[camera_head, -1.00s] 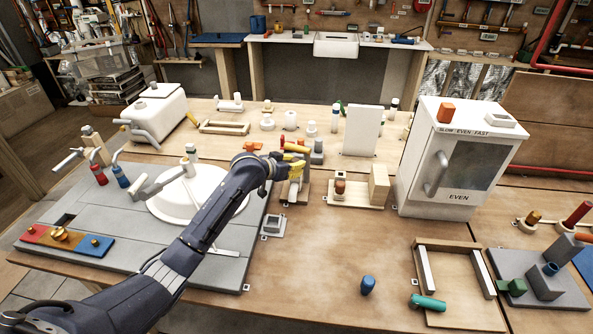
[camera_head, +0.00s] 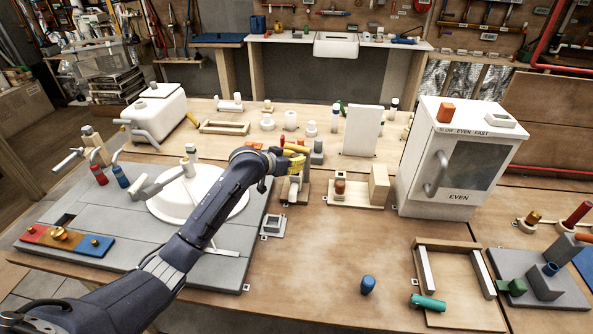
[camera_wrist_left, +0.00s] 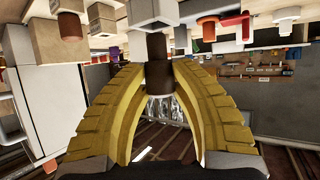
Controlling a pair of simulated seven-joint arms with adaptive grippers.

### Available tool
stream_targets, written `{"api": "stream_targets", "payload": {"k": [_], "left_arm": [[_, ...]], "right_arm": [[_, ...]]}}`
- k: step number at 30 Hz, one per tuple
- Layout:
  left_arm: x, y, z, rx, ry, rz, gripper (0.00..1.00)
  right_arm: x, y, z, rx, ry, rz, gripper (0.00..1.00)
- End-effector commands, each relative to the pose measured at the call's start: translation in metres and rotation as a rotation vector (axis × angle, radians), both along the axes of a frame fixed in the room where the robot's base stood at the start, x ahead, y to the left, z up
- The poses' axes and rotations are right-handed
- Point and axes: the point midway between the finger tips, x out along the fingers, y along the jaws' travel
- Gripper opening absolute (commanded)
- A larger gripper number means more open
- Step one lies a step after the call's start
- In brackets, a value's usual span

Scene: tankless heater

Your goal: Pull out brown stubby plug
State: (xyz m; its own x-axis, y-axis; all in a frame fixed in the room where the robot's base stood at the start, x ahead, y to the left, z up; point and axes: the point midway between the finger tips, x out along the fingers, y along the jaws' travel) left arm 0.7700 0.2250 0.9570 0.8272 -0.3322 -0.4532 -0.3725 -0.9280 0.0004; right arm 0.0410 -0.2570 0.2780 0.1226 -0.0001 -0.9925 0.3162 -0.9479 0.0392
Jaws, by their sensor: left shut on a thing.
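My left gripper (camera_head: 293,159) is over a small wooden stand (camera_head: 297,190) near the middle of the bench. In the left wrist view the yellow fingers (camera_wrist_left: 158,77) are shut on a short brown plug (camera_wrist_left: 157,70). I cannot tell whether the shaft is still seated in that block. In the head view the gripper hides the held plug. My right gripper is in neither view.
Right of the stand, a wooden base (camera_head: 355,203) bears another brown peg (camera_head: 339,187) and a wood block (camera_head: 379,185). A white heater cabinet (camera_head: 455,160) stands farther right. A white basin (camera_head: 200,190) is under my left arm. The bench front centre is mostly clear, with a blue knob (camera_head: 367,285).

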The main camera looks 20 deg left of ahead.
Motion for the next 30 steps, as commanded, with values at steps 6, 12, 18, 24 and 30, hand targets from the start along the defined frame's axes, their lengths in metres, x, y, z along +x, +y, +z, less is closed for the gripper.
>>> {"api": "stream_targets", "payload": {"k": [6, 12, 18, 24, 30], "left_arm": [[0.0, 0.001, 0.012, 0.002, -0.001, 0.0, 0.0], [0.0, 0.001, 0.021, 0.001, -0.001, 0.0, 0.0], [0.0, 0.0, 0.032, 0.0, -0.001, 0.0, 0.0], [0.0, 0.0, 0.039, 0.0, 0.0, 0.001, 0.0], [0.0, 0.0, 0.042, 0.0, 0.0, 0.001, 0.0]], "right_arm": [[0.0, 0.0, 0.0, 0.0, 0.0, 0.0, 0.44], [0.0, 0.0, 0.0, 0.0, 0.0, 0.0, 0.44], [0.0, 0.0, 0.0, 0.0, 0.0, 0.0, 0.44], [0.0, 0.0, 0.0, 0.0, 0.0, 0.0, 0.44], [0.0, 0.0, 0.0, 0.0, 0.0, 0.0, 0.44]]}}
